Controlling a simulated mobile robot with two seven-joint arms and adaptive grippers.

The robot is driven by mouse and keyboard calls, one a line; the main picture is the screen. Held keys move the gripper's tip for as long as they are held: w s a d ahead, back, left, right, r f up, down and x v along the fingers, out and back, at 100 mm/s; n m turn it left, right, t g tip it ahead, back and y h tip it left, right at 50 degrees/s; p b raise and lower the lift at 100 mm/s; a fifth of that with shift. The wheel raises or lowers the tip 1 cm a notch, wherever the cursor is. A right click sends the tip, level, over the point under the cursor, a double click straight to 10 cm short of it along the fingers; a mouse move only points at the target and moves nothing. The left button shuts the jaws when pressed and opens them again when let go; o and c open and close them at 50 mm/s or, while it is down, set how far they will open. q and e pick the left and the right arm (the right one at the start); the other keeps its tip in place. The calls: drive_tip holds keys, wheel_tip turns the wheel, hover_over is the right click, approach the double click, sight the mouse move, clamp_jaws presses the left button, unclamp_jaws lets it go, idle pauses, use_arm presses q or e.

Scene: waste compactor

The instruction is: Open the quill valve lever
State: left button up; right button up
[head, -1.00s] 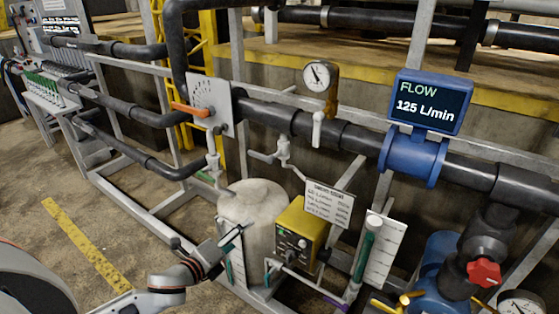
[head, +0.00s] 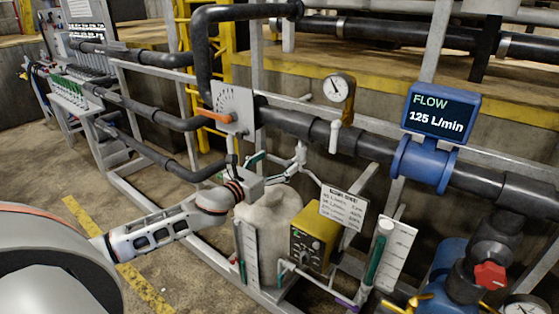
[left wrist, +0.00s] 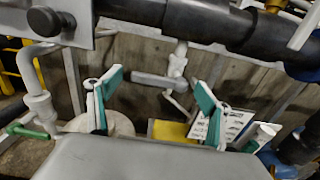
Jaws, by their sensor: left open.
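The quill valve (head: 301,153) is a small pale fitting hanging below the dark main pipe. It also shows in the left wrist view (left wrist: 177,62). Its grey lever (left wrist: 150,79) lies roughly level and points left from the valve body. My left gripper (head: 275,164) is at the valve, above the white drum, with its green-padded fingers apart. In the left wrist view the fingers (left wrist: 158,88) stand on either side of the lever, and I see no contact. In the head view the gripper hides most of the lever. My right gripper is not in view.
A white drum (head: 272,215) stands below the gripper, beside a yellow pump box (head: 318,243) and a sign (head: 342,207). An orange lever (head: 214,116) on a scale plate is up left. The blue flow meter (head: 440,112) reads 125 L/min.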

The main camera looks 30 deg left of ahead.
use_arm(q)
drive_tip(key=shift+w+d, duration=0.1)
drive_tip(key=shift+w, duration=0.85)
drive_tip(key=c, duration=1.6)
